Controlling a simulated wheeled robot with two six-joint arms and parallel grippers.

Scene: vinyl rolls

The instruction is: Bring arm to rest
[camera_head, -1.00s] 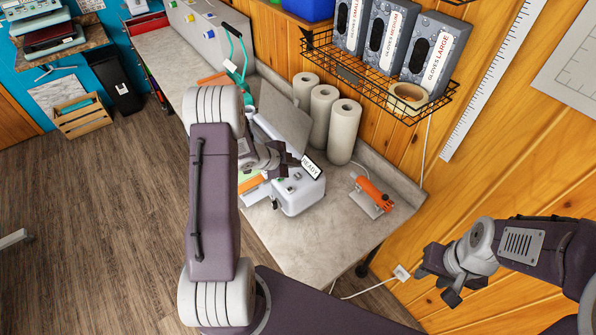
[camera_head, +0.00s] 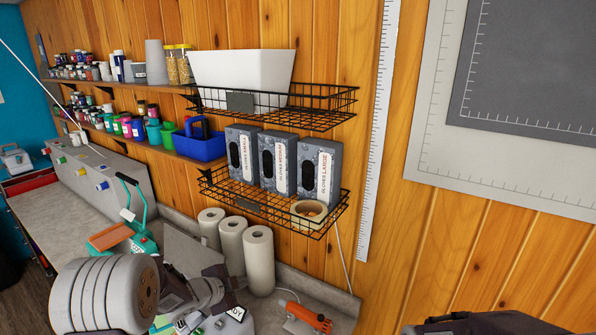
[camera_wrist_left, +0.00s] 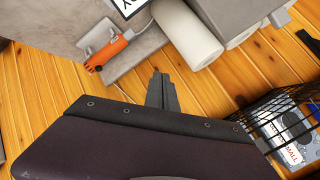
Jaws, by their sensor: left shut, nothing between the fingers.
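My left arm (camera_head: 105,292) comes in at the lower left of the head view, in front of the workbench. My left gripper (camera_head: 228,278) is in front of the paper rolls and above the white machine, partly confused with its own wrist. In the left wrist view the left gripper's fingers (camera_wrist_left: 161,90) are together with nothing between them. My right arm (camera_head: 505,322) shows only as a dark link at the bottom right edge; its gripper is out of view.
Wire baskets (camera_head: 270,200) with glove boxes stick out from the wall above the bench. White paper rolls (camera_head: 259,262) stand on the bench (camera_head: 335,300). An orange tool (camera_head: 308,318) lies to their right. The wall right of the ruler (camera_head: 378,130) has free space before it.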

